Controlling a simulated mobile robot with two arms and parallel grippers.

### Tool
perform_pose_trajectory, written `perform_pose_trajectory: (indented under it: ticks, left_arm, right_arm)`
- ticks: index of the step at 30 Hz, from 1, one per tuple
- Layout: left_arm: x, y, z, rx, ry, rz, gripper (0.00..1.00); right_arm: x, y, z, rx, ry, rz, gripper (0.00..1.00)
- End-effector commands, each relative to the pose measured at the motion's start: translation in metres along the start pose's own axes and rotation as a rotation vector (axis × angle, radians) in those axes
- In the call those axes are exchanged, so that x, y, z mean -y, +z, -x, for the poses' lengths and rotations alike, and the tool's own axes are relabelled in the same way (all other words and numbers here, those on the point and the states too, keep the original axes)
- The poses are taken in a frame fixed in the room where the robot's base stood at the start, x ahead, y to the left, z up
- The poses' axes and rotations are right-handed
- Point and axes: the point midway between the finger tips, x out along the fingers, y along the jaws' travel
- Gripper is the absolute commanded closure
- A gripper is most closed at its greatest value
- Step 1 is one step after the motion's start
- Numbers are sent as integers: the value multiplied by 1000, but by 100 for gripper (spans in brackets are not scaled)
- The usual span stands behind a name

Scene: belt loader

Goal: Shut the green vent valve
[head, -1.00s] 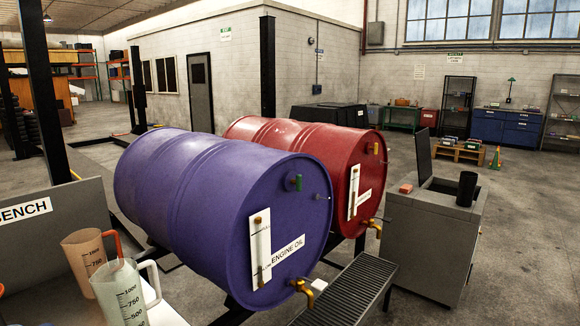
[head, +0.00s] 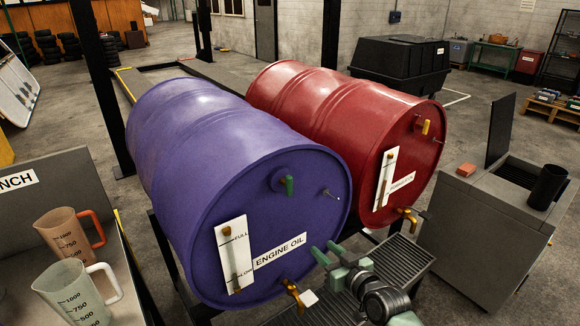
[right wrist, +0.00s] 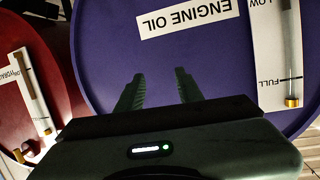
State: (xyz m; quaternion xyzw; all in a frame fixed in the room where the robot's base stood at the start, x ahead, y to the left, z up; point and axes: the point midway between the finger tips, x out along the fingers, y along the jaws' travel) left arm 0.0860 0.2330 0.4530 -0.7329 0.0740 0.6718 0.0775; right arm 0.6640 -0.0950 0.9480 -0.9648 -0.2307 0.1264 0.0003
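The green vent valve (head: 289,186) is a small green handle on a round fitting, high on the front end of the purple engine oil drum (head: 300,225). The handle points roughly up and down. My right gripper (head: 326,251) is in front of the lower right part of that drum end, below the vent valve and near the brass tap (head: 295,293). In the right wrist view (right wrist: 159,76) its two fingers are apart with nothing between them, facing the purple drum end, which appears upside down. The vent valve does not show there. My left gripper is out of view.
A red drum (head: 400,160) with a yellow vent handle (head: 426,127) lies beside the purple one. A sight gauge (head: 233,255) is on the purple end. A dark grate (head: 400,262) lies below. Jugs (head: 75,290) stand at left, a grey cabinet (head: 490,235) at right.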

Motion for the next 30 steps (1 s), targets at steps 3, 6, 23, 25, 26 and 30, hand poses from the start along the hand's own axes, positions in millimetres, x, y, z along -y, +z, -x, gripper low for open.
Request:
perform_pose_trajectory:
  ticks: [3, 6, 23, 25, 26, 30]
  left_arm:
    - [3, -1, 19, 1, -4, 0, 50]
    - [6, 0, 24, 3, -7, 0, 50]
    - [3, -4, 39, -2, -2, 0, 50]
    - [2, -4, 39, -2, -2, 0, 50]
    - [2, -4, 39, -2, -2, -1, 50]
    - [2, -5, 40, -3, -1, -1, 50]
  right_arm:
    - [27, -105, 9, -130, -79, 41, 64]
    - [44, -153, 18, -197, -126, 63, 64]
    - [67, -197, -35, -241, -160, 77, 64]
    - [68, -199, -42, -241, -160, 76, 64]
    - [69, -199, -44, -240, -160, 76, 64]
    - [69, -200, -50, -241, -158, 78, 64]
